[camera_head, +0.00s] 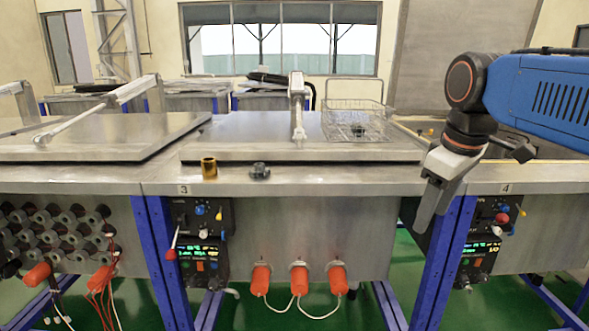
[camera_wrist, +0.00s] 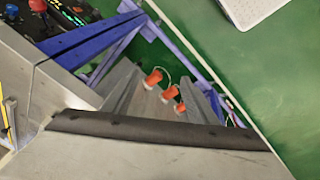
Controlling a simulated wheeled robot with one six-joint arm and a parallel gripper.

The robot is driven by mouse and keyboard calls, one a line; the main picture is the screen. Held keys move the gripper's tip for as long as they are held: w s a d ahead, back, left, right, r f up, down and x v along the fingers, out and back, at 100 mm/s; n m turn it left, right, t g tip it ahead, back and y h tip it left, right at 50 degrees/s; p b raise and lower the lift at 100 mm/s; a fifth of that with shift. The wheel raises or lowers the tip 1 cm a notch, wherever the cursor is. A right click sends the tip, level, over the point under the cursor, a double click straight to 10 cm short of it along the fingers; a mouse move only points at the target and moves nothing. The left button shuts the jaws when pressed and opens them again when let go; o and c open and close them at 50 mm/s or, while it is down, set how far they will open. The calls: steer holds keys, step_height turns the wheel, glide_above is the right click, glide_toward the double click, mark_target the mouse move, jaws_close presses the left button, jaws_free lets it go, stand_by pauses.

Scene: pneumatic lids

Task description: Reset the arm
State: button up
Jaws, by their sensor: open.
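My gripper (camera_head: 432,212) hangs at the end of my blue arm on the right of the head view. It points down in front of the bench edge, beside the blue leg between stations 3 and 4. Its jaws are open, and I see nothing held between them. In the wrist view, the camera looks down past grey metal surfaces to the orange plugs (camera_wrist: 156,77), a blue frame leg (camera_wrist: 100,38) and the green floor (camera_wrist: 215,50).
The station 3 lid (camera_head: 250,150) lies flat, with a wire basket (camera_head: 350,118) on it. A brass cylinder (camera_head: 209,168) and a dark fitting (camera_head: 260,171) stand on the bench's front ledge (camera_head: 320,185). Control boxes (camera_head: 200,240) and orange plugs (camera_head: 299,280) are below.

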steer(key=s+d+f+m+t, duration=0.1)
steer(key=s+f+m, duration=0.2)
steer(key=s+f, duration=0.3)
steer(key=s+d+f+m, duration=0.1)
steer(key=s+f+m, duration=0.3)
steer(key=f, duration=1)
steer(key=s, duration=0.3)
steer(key=shift+f+t, duration=0.3)
steer(key=shift+t, duration=0.1)
